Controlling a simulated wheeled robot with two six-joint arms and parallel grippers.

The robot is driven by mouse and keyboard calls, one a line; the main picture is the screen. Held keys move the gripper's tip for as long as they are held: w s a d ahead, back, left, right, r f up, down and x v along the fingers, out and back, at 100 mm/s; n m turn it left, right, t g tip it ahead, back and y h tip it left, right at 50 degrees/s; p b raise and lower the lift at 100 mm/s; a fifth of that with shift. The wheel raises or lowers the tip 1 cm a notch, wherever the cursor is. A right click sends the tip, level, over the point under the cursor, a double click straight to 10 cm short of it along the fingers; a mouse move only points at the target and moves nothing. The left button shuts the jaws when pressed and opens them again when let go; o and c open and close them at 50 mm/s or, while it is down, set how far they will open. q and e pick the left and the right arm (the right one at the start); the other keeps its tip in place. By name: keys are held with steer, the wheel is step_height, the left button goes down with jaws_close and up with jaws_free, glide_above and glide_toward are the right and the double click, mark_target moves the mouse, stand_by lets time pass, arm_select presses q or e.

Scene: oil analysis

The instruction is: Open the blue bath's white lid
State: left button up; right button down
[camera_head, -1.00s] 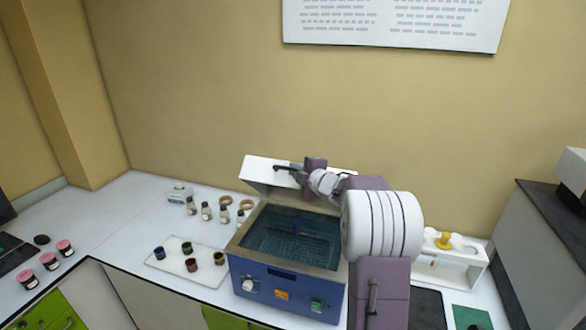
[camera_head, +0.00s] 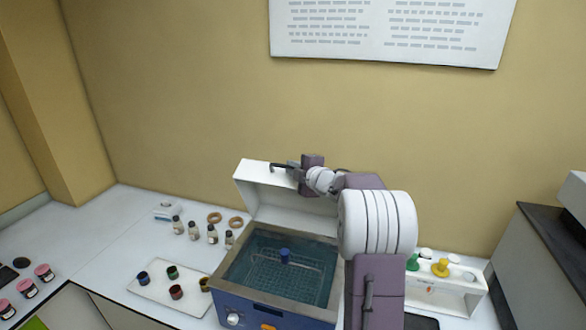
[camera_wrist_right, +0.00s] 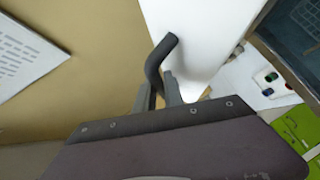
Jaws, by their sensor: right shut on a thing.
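The blue bath (camera_head: 262,312) stands on the bench with its top open, showing a wire rack under teal liquid and a blue-capped item inside. Its white lid (camera_head: 262,188) stands raised at the back edge, tilted up steeply. My right gripper (camera_head: 280,167) is at the lid's upper edge, shut on the dark lid handle (camera_head: 274,167). In the right wrist view the handle (camera_wrist_right: 158,62) rises between the fingers, beside the white lid (camera_wrist_right: 200,35). My left gripper is not in view.
A white tray (camera_head: 150,292) with several small coloured cups lies left of the bath. Behind it are several bottles (camera_head: 194,230) and cork rings (camera_head: 236,222). A white rack (camera_head: 440,298) with a yellow item stands at the right.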

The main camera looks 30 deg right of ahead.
steer(key=shift+f, duration=0.1)
steer(key=c, duration=1.7)
jaws_free()
steer(key=shift+s, duration=0.2)
steer(key=b+v, duration=0.3)
steer(key=v, duration=0.5)
steer(key=shift+s+r, duration=0.2)
steer(key=shift+s, duration=0.05)
